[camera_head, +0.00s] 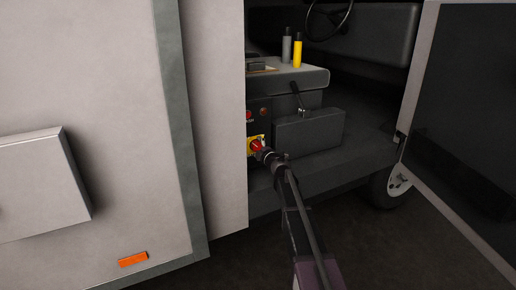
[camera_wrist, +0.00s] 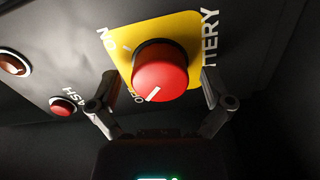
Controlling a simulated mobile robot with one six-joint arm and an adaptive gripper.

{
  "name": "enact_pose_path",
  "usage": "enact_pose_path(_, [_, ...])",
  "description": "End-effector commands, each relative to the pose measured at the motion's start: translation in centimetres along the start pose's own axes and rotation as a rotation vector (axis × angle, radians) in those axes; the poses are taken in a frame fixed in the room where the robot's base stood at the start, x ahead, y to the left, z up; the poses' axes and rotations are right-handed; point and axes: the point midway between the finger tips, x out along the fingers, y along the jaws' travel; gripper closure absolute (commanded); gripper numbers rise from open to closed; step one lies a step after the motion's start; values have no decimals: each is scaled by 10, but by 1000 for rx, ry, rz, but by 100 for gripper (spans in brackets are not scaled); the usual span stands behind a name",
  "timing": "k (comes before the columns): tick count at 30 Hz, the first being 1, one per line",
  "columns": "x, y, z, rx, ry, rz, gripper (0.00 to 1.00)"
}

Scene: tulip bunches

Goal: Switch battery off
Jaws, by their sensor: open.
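The battery switch is a red rotary knob (camera_wrist: 160,72) on a yellow plate (camera_wrist: 188,28) in the wrist view. ON shows at the plate's upper left, and OFF is partly hidden behind the knob's lower left. The knob's white mark lies at its lower edge, slanting down-left near OFF. My gripper (camera_wrist: 159,80) is open, with one finger on each side of the knob; whether they touch it I cannot tell. In the head view the knob (camera_head: 257,145) sits on a dark panel, with my gripper (camera_head: 264,153) right in front of it.
Red buttons (camera_wrist: 62,106) (camera_wrist: 15,63) sit left of the plate. In the head view a grey box (camera_head: 308,132) stands right of the knob, below a lever (camera_head: 298,98). A pale body panel (camera_head: 215,120) borders the left, and an open door (camera_head: 455,120) the right.

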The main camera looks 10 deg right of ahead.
Motion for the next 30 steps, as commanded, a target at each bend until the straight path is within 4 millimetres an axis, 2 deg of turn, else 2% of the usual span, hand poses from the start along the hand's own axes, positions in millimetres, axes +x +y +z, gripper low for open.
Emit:
enact_pose_path(8, [-4, 0, 0, 0, 0, 0, 0])
enact_pose_path(14, [-21, 0, -1, 0, 0, 0, 0])
enact_pose_path(30, [-102, 0, 0, 0, -1, 0, 0])
